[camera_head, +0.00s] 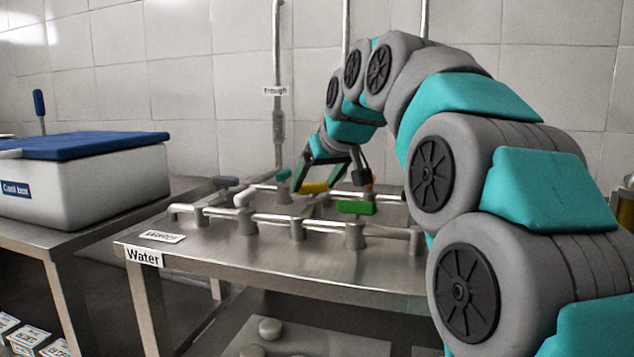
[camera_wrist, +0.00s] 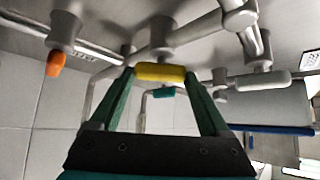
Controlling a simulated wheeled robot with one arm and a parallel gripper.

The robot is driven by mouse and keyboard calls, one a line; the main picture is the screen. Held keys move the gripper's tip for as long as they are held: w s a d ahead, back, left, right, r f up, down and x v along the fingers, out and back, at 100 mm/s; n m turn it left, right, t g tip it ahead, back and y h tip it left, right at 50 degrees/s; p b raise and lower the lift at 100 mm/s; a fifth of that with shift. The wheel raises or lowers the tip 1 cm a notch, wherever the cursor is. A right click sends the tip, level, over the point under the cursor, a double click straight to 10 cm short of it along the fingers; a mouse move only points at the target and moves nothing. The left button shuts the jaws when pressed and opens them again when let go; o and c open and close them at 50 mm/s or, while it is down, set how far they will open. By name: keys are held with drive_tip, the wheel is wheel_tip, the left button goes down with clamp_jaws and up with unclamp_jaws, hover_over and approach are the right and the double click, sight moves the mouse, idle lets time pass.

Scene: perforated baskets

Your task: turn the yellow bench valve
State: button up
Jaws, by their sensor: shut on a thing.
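The yellow bench valve (camera_head: 315,187) is a bar-shaped handle on the grey pipework over the steel bench. My gripper (camera_head: 321,184) reaches down to it from above and behind, its dark green fingers at either end of the handle. In the wrist view the yellow handle (camera_wrist: 160,72) spans the gap between the fingertips (camera_wrist: 160,75), and the gripper is shut on it. The handle lies nearly level across that view. The valve's stem under the handle is mostly hidden.
Close by are a green handle (camera_head: 356,207) in front, a teal handle (camera_head: 283,174) behind, an orange one (camera_wrist: 55,63) and a white one (camera_wrist: 262,80). Pipes run between them. A cool box (camera_head: 90,190) with a blue lid stands at left.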

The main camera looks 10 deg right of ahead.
drive_tip(key=m+h, duration=0.1)
drive_tip(key=m+h+p, duration=0.1)
drive_tip(key=m, duration=0.1)
drive_tip(key=m+h, duration=0.2)
drive_tip(key=shift+a+r, duration=0.15)
drive_tip(key=shift+a, duration=0.1)
drive_tip(key=shift+a+m+g+h+p, duration=0.15)
drive_tip(key=shift+m+g+h+p, duration=0.4)
drive_tip(key=shift+m+h, duration=0.8)
drive_tip(key=shift+m, duration=0.35)
drive_tip(key=o, duration=1.2)
drive_tip(key=v, duration=0.7)
drive_tip(key=shift+s+a+r, duration=0.1)
drive_tip(key=shift+s+r, duration=0.1)
